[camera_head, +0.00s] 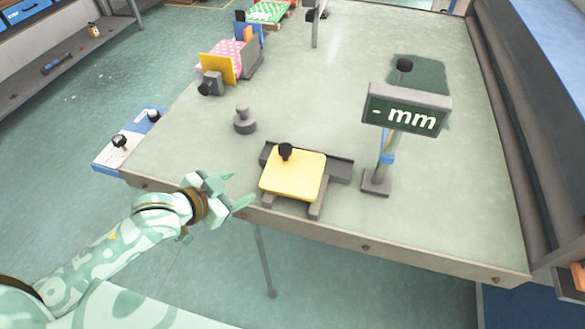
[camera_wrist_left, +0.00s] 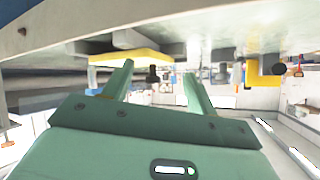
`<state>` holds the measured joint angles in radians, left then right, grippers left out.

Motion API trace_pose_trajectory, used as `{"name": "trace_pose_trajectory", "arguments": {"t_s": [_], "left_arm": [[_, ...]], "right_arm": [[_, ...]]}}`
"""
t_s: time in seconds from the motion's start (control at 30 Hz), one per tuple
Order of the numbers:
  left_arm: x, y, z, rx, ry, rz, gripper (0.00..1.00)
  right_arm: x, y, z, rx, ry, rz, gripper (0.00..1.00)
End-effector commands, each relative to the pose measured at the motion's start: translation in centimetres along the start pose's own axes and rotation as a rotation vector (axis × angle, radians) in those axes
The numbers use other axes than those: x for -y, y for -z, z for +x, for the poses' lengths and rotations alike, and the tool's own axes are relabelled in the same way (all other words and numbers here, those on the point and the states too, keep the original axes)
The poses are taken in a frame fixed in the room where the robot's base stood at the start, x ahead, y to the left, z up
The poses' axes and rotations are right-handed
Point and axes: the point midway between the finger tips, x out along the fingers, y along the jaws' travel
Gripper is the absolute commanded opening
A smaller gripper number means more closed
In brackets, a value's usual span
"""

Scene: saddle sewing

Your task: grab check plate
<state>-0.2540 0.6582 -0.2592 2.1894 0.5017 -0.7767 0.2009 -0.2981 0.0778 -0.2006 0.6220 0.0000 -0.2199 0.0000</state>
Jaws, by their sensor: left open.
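The check plate seems to be the yellow square plate (camera_head: 293,174) with a black knob (camera_head: 285,152) near its back left edge. It lies on a dark grey fixture (camera_head: 334,167) near the front edge of the table. My left gripper (camera_head: 240,191) is open and empty, left of the plate at the table's front edge. In the left wrist view, which looks upside down, the yellow plate (camera_wrist_left: 128,57) and its knob (camera_wrist_left: 153,73) show beyond the parted fingers (camera_wrist_left: 158,75). My right gripper is not in view.
A grey knobbed piece (camera_head: 244,122) stands behind left. Upright coloured plates (camera_head: 218,68) stand farther back. The middle of the table is clear.

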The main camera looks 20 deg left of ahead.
Motion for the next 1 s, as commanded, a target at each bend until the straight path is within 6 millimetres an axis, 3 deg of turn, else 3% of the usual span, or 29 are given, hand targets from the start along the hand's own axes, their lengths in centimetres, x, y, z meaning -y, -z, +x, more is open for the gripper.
{"name": "trace_pose_trajectory", "arguments": {"t_s": [0.13,0.33,0.7,1.0], "left_arm": [[1.7,4.2,-0.7,-0.127,-0.100,-0.095,0.58],[2.4,6.3,-0.5,-0.186,-0.154,-0.173,0.58],[1.2,7.8,7.7,-0.186,-0.154,-0.173,0.58],[0.8,8.3,10.7,-0.184,-0.154,-0.172,0.58]], "right_arm": [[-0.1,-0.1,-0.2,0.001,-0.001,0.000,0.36],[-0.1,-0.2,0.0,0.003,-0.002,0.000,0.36],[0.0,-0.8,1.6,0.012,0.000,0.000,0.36],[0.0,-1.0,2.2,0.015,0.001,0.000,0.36]]}}
